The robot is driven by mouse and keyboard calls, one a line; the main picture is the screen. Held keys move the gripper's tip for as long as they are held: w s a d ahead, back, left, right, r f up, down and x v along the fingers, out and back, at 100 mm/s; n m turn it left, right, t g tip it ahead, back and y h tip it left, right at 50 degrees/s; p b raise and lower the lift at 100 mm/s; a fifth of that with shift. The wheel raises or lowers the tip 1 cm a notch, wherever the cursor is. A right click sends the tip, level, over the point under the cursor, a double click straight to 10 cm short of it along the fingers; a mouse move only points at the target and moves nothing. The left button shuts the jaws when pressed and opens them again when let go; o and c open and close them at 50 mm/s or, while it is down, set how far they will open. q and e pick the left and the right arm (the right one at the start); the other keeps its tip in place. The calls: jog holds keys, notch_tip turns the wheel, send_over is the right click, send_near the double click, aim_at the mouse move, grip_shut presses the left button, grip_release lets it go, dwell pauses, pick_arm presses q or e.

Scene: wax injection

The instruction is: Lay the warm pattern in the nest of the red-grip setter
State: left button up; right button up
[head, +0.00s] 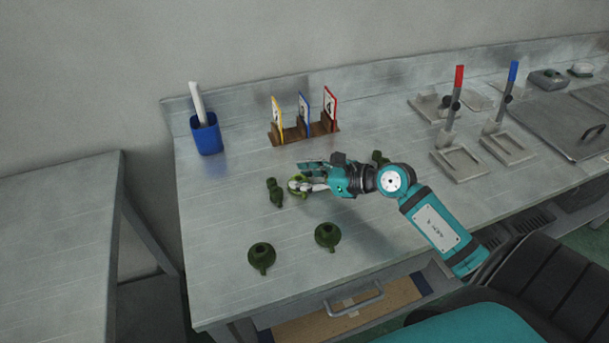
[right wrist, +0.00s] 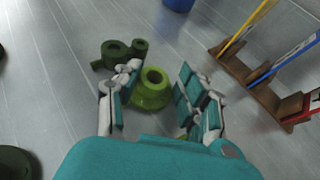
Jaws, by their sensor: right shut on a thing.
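A light green pattern (right wrist: 153,90), brighter than the others, sits between the fingers of my right gripper (right wrist: 157,100) in the right wrist view. In the head view my right gripper (head: 311,180) is shut on this pattern (head: 297,185), low over the bench; I cannot tell whether it touches the surface. The fingers partly hide it. The red-grip setter (head: 449,139) stands further right, with an upright red handle and an empty-looking grey nest plate (head: 460,163) at its foot. My left gripper is not in view.
Dark green patterns (head: 275,192) (head: 261,256) (head: 327,236) (head: 380,158) stand around the gripper. A wooden rack (head: 305,133) holds yellow, blue and red cards. A blue cup (head: 206,136) is at back left. The blue-grip setter (head: 510,146) stands right of the red-grip one.

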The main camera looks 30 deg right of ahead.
jog(key=o, duration=0.5)
jog(key=shift+f, duration=0.2)
jog(key=o, duration=0.5)
jog(key=shift+r, duration=0.1)
